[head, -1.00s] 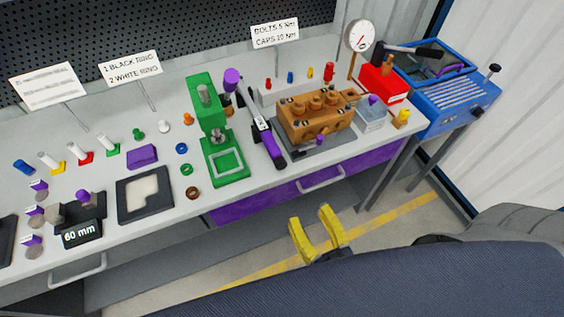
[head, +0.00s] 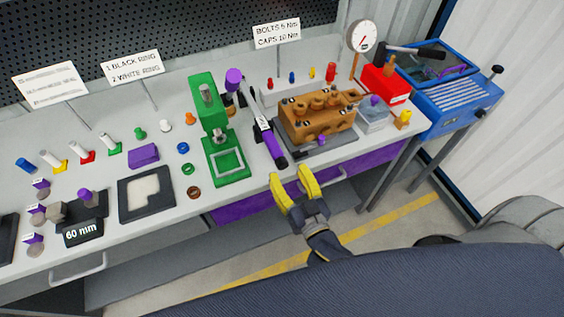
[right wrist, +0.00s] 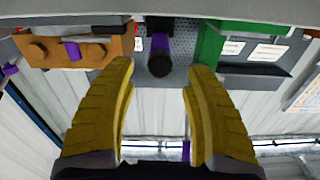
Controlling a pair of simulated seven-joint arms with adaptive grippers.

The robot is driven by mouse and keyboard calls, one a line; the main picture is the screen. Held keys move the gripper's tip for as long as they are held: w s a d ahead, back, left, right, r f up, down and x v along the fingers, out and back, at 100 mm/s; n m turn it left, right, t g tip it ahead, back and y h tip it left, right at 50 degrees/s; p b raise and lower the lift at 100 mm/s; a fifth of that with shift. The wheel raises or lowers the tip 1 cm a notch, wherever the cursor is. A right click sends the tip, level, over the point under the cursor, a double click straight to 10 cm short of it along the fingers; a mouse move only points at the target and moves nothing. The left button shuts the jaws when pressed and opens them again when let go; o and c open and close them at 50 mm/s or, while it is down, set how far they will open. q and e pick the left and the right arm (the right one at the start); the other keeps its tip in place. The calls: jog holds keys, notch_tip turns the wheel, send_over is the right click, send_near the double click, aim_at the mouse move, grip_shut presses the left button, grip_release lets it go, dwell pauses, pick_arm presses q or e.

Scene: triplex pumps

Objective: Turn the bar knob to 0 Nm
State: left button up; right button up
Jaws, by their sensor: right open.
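A torque bar (head: 262,122) with a white label lies between the green press and the orange pump block. Its near end is a purple grip (head: 274,148) with a dark tip, pointing at the bench's front edge. My right gripper (head: 292,180) is open and empty, in front of the bench edge and just short of that grip. In the right wrist view the dark round end of the bar (right wrist: 160,66) shows beyond and between the two yellow fingers, not touched. The scale on the bar is too small to read. My left gripper is out of view.
The green press (head: 226,150) stands left of the bar. The orange pump block (head: 316,118) is right of it on a grey plate. A dial gauge (head: 361,37) and red box (head: 383,84) stand farther right. Free air lies in front of the bench.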

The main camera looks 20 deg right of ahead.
aim_at(284, 167)
jog(key=shift+w+a, duration=0.2)
jog(key=shift+w, duration=2)
jog(key=shift+c, duration=0.2)
grip_shut()
